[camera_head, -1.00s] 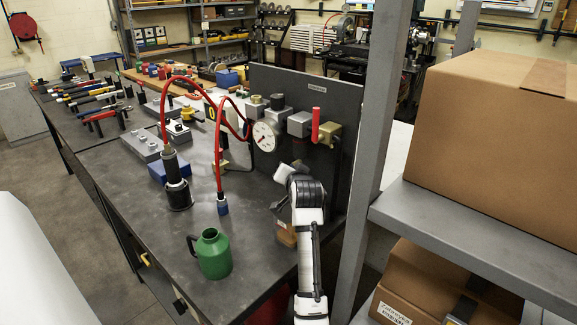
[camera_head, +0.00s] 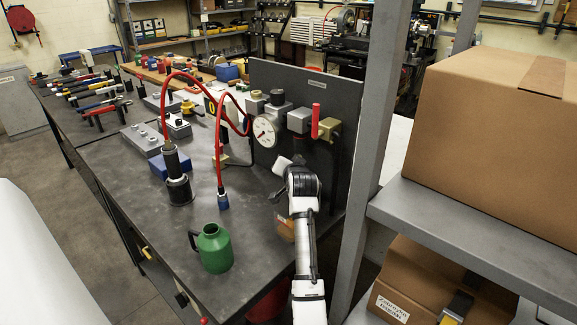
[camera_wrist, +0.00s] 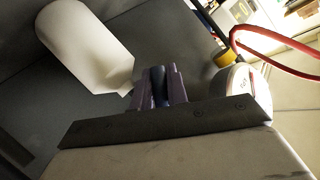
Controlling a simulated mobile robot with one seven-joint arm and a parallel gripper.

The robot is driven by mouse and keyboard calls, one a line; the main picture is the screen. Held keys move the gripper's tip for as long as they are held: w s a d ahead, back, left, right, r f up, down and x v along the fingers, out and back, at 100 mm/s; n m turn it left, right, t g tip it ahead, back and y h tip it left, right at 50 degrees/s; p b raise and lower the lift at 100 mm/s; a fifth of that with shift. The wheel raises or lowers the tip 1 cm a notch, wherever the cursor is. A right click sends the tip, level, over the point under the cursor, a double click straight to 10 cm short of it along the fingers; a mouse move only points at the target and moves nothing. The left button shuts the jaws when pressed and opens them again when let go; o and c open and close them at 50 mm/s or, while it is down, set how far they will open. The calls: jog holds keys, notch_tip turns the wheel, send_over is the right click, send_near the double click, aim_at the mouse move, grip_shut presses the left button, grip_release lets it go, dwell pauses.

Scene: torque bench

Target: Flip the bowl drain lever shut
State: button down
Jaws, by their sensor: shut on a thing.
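My gripper (camera_wrist: 158,86) is low in the middle of the wrist view, its two purple-grey fingers close together on a narrow dark piece, which I take to be the bowl drain lever. Most of that piece is hidden between the fingers, so its angle cannot be told. A pale rounded cylinder (camera_wrist: 88,45), likely the bowl, lies just left of the fingertips with its narrow end towards them. In the head view my arm reaches up to the panel, below the round gauge (camera_head: 265,131) and the grey block (camera_head: 299,121). There my wrist hides the fingertips and lever.
A red upright handle (camera_head: 315,121) sits on a brass valve on the dark panel (camera_head: 345,100). Red hoses (camera_head: 217,150) loop left of the gauge. A green jug (camera_head: 213,249) stands near the bench front. A grey shelf post (camera_head: 368,150) stands close to my arm's right.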

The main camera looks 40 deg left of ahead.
jog(key=shift+a+f+y+b, duration=0.1)
jog(key=shift+f+y+b, duration=0.2)
jog(key=shift+b, duration=0.65)
jog(key=shift+r+m+t+y+b, duration=0.1)
jog(key=shift+m+t+y+b, duration=0.2)
jog(key=shift+b, duration=0.35)
jog(key=shift+a+r+m+y+b, duration=0.15)
jog(key=shift+r+m+y+b, duration=0.15)
jog(key=shift+b, duration=0.45)
jog(key=shift+r+y, duration=0.2)
jog(key=shift+y, duration=0.1)
jog(key=c, duration=1.7)
grip_release()
jog(key=shift+r+p, duration=0.1)
jog(key=shift+p, duration=0.25)
